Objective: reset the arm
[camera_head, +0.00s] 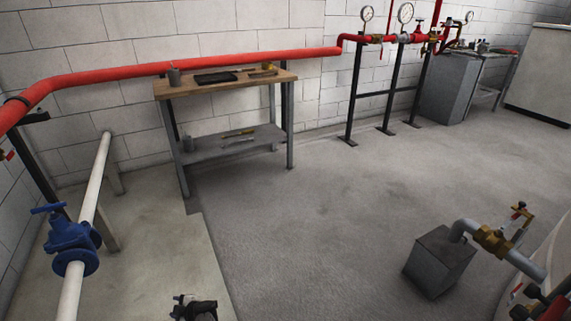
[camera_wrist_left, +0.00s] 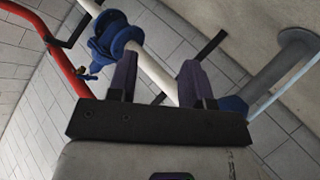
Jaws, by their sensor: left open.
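My left gripper (camera_head: 195,305) shows at the bottom edge of the head view, small and dark, low over the pale floor slab. In the left wrist view my left gripper (camera_wrist_left: 158,82) has its two dark fingers apart with nothing between them. Behind the fingers runs a white pipe (camera_wrist_left: 152,66) with a blue valve (camera_wrist_left: 112,40). In the head view the blue valve (camera_head: 72,243) sits on the white pipe (camera_head: 97,175) at the left, apart from the gripper. My right gripper is not in view.
A wooden workbench (camera_head: 222,84) with a lower shelf stands at the back wall. A red pipe (camera_head: 190,64) runs along the wall to gauges on black stands (camera_head: 357,90). A grey block (camera_head: 440,262) with a brass-valved pipe is at the right. The middle floor is clear.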

